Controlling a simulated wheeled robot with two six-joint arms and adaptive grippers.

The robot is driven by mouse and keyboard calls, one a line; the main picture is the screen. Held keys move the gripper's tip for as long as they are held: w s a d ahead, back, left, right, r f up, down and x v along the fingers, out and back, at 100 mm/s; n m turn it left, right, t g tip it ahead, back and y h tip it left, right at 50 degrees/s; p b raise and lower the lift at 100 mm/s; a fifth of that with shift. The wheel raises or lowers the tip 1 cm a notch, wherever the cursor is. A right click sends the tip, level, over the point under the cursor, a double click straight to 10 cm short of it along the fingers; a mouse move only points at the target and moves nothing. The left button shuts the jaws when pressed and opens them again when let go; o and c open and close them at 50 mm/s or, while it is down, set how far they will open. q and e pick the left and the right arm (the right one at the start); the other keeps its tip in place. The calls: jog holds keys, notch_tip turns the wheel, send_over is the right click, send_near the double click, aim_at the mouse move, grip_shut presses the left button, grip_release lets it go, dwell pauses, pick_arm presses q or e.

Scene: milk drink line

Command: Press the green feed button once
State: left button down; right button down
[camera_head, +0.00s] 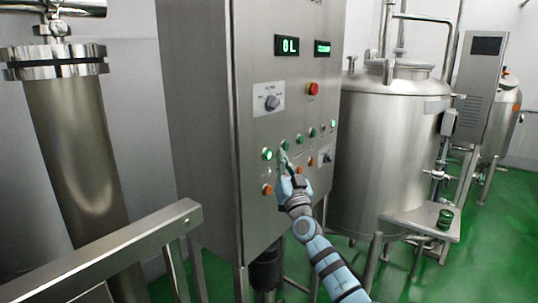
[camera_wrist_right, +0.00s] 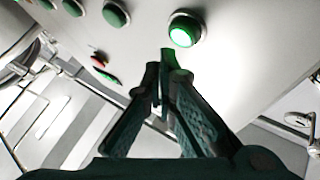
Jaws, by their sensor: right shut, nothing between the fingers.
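The steel control cabinet (camera_head: 210,100) carries a row of green buttons, and their labels are too small to read. The leftmost green button (camera_head: 267,154) is lit; a lit green button (camera_wrist_right: 184,29) also shows large at the top of the right wrist view. Another green button (camera_head: 285,145) sits to its right. My right gripper (camera_head: 283,157) is in front of the panel, with its fingertips just right of the lit button in the head view. In the right wrist view its fingers (camera_wrist_right: 167,60) are shut and empty, with the tips just below the lit button. Contact cannot be told. My left gripper is out of view.
Orange buttons (camera_head: 267,190) sit below the green row. A rotary switch (camera_head: 272,102), a red button (camera_head: 313,88) and a display reading "0L" (camera_head: 287,46) are above. A steel tank (camera_head: 390,150) stands right of the cabinet, and a metal rail (camera_head: 110,255) is at lower left.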

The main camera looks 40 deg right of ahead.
jog(key=s+p, duration=0.1)
jog(key=s, duration=0.1)
jog(key=s+d+p, duration=0.1)
jog(key=s+p, duration=0.1)
jog(key=shift+s+d+r, duration=0.1)
jog(key=shift+s+r, duration=0.05)
dwell(0.8)
